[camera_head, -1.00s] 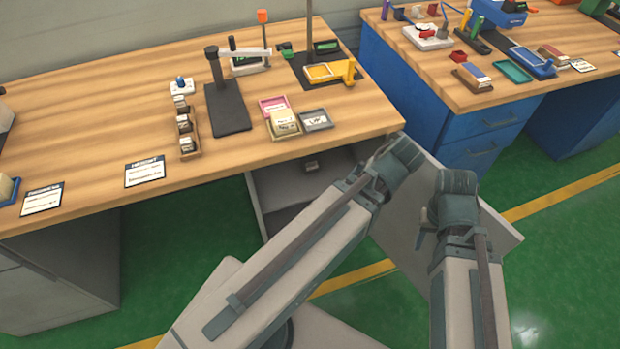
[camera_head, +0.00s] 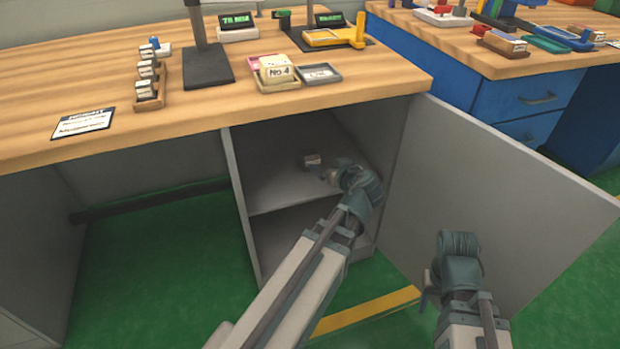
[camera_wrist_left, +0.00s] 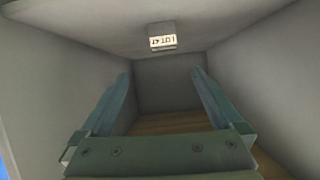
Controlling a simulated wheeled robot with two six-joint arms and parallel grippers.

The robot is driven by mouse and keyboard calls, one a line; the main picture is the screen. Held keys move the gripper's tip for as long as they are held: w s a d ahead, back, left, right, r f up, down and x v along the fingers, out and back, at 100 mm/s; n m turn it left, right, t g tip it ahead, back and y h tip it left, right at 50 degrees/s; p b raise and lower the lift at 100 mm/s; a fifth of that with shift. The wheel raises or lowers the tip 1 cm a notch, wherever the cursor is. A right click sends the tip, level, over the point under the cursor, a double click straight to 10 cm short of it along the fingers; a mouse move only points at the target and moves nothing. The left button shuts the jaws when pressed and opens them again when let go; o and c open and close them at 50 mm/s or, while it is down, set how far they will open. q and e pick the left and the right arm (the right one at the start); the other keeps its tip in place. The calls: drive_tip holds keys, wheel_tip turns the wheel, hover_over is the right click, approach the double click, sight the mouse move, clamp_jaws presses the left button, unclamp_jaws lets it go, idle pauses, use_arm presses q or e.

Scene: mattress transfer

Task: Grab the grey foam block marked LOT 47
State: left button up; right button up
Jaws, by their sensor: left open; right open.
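A small grey foam block (camera_head: 312,160) sits on the upper shelf inside the open cabinet under the near bench. In the left wrist view the block (camera_wrist_left: 162,30) shows upside down, with a pale label that appears to read LOT 47. My left gripper (camera_head: 328,174) reaches into the cabinet opening just in front of the block. Its two fingers (camera_wrist_left: 161,75) are spread apart with nothing between them, and the block lies ahead of them, apart. My right gripper (camera_head: 428,287) is open, low outside the cabinet in front of the door; its fingers are mostly hidden.
The cabinet door (camera_head: 490,190) stands swung open to the right of my left arm. The cabinet's side walls and shelf (camera_head: 275,190) bound the space around my left gripper. The wooden bench top (camera_head: 210,115) overhangs it, carrying trays, including one with a block marked No 4 (camera_head: 277,66).

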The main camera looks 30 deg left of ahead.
use_arm(q)
drive_tip(key=shift+w+a+f+b, duration=0.25)
drive_tip(key=shift+a+f+b, duration=0.25)
drive_tip(key=shift+f, duration=0.2)
drive_tip(key=b, duration=0.3)
approach(310, 154)
drive_tip(key=x, duration=0.4)
drive_tip(key=shift+w+d+f, duration=0.2)
drive_tip(key=shift+d+f, duration=0.1)
drive_tip(key=shift+f, duration=0.05)
drive_tip(key=shift+a+r+b+x, duration=0.15)
drive_tip(key=shift+b+x, duration=0.4)
drive_tip(key=shift+x, duration=1)
drive_tip(key=shift+a+r+b+x, duration=0.15)
drive_tip(key=shift+b+x, duration=0.35)
drive_tip(key=shift+x, duration=1.05)
drive_tip(key=shift+s, duration=0.2)
use_arm(e)
wheel_tip(310, 154, down, 7)
use_arm(q)
drive_tip(key=c, duration=1.3)
use_arm(e)
drive_tip(key=shift+f, duration=0.1)
